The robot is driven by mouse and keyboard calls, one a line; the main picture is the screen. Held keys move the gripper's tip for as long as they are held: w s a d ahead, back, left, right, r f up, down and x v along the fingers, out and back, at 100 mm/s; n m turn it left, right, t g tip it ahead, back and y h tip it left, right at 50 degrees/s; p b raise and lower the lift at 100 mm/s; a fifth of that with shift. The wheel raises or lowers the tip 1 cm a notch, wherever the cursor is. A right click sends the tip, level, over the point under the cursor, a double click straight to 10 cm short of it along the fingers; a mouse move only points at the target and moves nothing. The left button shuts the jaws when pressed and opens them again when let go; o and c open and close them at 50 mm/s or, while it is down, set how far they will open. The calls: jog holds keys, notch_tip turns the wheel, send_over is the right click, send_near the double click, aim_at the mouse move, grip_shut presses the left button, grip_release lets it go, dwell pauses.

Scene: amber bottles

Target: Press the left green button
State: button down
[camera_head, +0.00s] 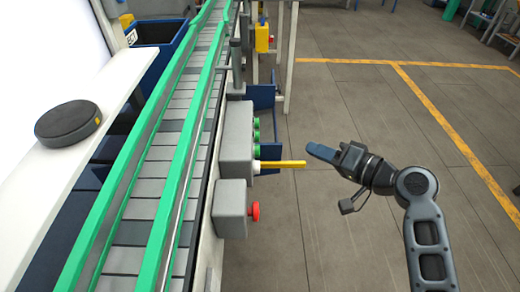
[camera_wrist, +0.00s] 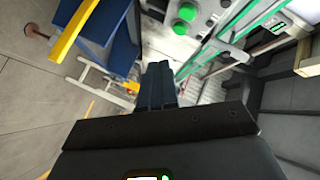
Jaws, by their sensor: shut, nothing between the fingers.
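Green buttons (camera_head: 256,136) stick out from the right side of a grey control box (camera_head: 236,135) on the conveyor's flank. In the wrist view two round green buttons, a larger one (camera_wrist: 187,12) and another (camera_wrist: 180,27), show on the box's pale face. I cannot tell from the views which is the left one. My gripper (camera_head: 322,152) is shut and empty, with blue fingers, to the right of the box and clearly apart from it. Its fingers (camera_wrist: 159,82) also show in the wrist view, below the buttons.
A yellow bar (camera_head: 282,164) juts from the box toward my gripper, just nearer than the green buttons. A red button (camera_head: 255,211) sits on a lower grey box (camera_head: 230,208). The green-railed conveyor (camera_head: 165,160) runs along the left. Floor on the right is open.

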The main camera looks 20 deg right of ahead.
aim_at(257, 151)
jog(key=shift+a, duration=0.1)
jog(key=w+a+p, duration=0.2)
jog(key=a, duration=0.6)
jog(key=shift+w, duration=0.35)
jog(key=shift+a, duration=0.2)
dwell(1.8)
jog(key=shift+w+a, duration=0.15)
jog(key=shift+a, duration=0.15)
